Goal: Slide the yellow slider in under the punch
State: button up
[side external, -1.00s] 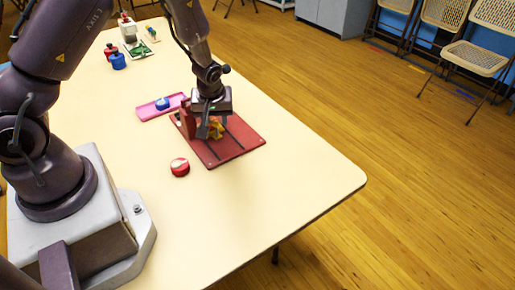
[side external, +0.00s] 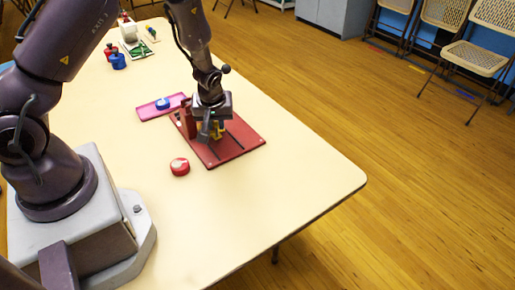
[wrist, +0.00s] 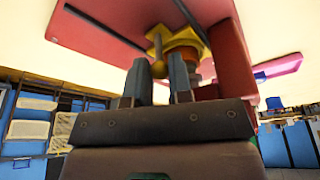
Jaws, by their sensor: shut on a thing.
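The yellow slider (wrist: 188,38) lies on the red base plate (side external: 239,140), which has dark slots. In the wrist view, my gripper (wrist: 160,72) has its two fingers closed on either side of the slider's small round knob (wrist: 159,69). In the side view, my gripper (side external: 212,134) is down over the plate and hides most of the yellow slider (side external: 221,131). An upright red part (wrist: 231,58) stands beside the slider, with an orange-brown piece (wrist: 207,71) close by. I cannot tell clearly which part is the punch or how far the slider is under it.
A red and white round piece (side external: 180,167) lies on the table (side external: 270,205) in front of the plate. A pink tray (side external: 149,112) with a blue piece (side external: 162,103) lies behind it. Blue (side external: 118,61) and red (side external: 109,49) items stand farther back. The table's right side is clear.

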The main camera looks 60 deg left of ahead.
aim_at(214, 134)
jog(key=shift+a, duration=1.1)
jog(key=o, duration=0.8)
jog(key=shift+c, duration=0.2)
notch_tip(214, 134, up, 8)
jog(key=shift+d+f, duration=0.15)
jog(key=shift+d, duration=0.05)
